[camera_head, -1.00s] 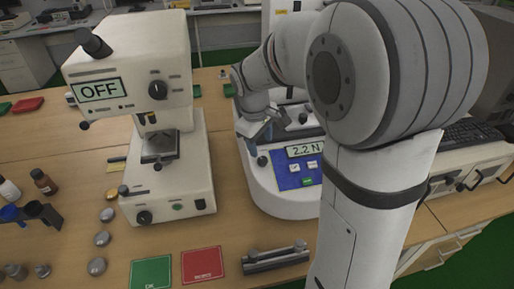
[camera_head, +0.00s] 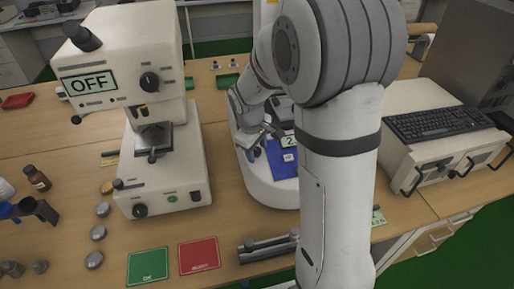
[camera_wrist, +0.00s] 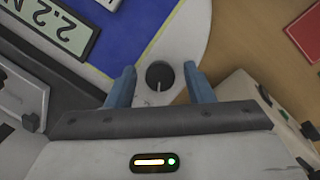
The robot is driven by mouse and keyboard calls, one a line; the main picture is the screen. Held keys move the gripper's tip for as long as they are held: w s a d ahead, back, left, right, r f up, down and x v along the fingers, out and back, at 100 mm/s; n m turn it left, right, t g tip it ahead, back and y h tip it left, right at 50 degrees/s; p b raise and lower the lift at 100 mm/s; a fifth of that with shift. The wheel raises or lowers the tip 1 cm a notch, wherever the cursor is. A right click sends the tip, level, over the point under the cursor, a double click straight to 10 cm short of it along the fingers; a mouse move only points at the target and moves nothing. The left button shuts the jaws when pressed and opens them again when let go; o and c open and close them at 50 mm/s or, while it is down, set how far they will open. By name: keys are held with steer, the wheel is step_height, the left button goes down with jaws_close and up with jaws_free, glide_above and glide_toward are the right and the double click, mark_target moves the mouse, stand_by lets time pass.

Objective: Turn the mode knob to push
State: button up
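A black round knob (camera_wrist: 160,75) with a light pointer line sits on the white housing of the force tester (camera_head: 273,192), beside its blue panel. In the wrist view the pointer line runs toward the bottom of the picture. My gripper (camera_wrist: 160,68) is open, with one blue finger on each side of the knob and a visible gap to both. In the head view my gripper (camera_head: 257,143) is low over the tester's left front, where the knob is hard to make out. No mode labels are readable. The display (camera_wrist: 60,28) reads 2.2 N in the wrist view.
A white tester (camera_head: 165,165) with an OFF screen stands close on the left. Green (camera_head: 148,266) and red (camera_head: 199,255) mats and a metal fixture (camera_head: 268,247) lie in front. A keyboard (camera_head: 438,122) rests on a cabinet at right.

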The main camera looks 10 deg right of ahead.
steer(key=c, duration=0.9)
steer(key=shift+o, duration=0.2)
steer(key=shift+m, duration=0.3)
steer(key=m+y+b, duration=0.1)
steer(key=m, duration=0.4)
steer(key=shift+g, duration=0.3)
steer(key=m+y+b, duration=0.1)
steer(key=m, duration=0.4)
steer(key=shift+m, duration=0.4)
steer(key=shift+y, duration=0.3)
steer(key=o, duration=1)
steer(key=shift+c, duration=0.2)
